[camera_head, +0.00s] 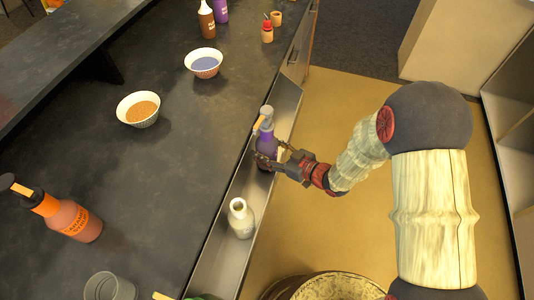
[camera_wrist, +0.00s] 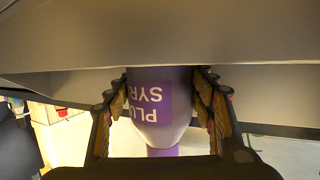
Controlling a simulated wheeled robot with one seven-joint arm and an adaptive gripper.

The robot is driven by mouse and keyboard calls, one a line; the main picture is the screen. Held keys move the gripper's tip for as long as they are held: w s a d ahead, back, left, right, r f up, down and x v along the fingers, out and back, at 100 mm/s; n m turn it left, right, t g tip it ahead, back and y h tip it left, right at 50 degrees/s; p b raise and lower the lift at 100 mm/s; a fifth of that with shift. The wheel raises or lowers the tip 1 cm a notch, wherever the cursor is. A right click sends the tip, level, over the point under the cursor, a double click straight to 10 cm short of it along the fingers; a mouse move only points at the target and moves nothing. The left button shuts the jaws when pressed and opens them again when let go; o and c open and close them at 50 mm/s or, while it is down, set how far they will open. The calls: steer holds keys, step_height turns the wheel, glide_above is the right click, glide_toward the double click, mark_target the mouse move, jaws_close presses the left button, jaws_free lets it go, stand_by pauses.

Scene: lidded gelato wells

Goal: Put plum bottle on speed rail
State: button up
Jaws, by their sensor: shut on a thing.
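In the wrist view the bottle (camera_wrist: 157,112) shows upside down, with a purple label reading "PLU... SYR...". My gripper (camera_head: 271,163) is shut on the bottle from the right; in the wrist view its fingers (camera_wrist: 165,95) lie on both sides of it. The bottle's lower part is within or just above the rail trough; I cannot tell whether it touches the bottom.
A white bottle (camera_head: 241,218) stands in the rail nearer the front. The dark counter holds an orange-labelled bottle (camera_head: 68,217), two bowls (camera_head: 138,110) (camera_head: 203,63) and a clear cup (camera_head: 108,287). A round barrel-like top (camera_head: 335,288) is at the bottom. Tan floor lies right of the rail.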

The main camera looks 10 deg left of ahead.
steer(key=shift+f, duration=0.7)
steer(key=shift+f, duration=0.2)
steer(key=o, duration=1.7)
steer(key=shift+o, duration=0.2)
steer(key=shift+d+r, duration=0.2)
steer(key=p+v, duration=0.2)
steer(key=v, duration=0.9)
steer(key=shift+s+d+p, duration=0.25)
steer(key=shift+p, duration=0.15)
steer(key=shift+r, duration=0.1)
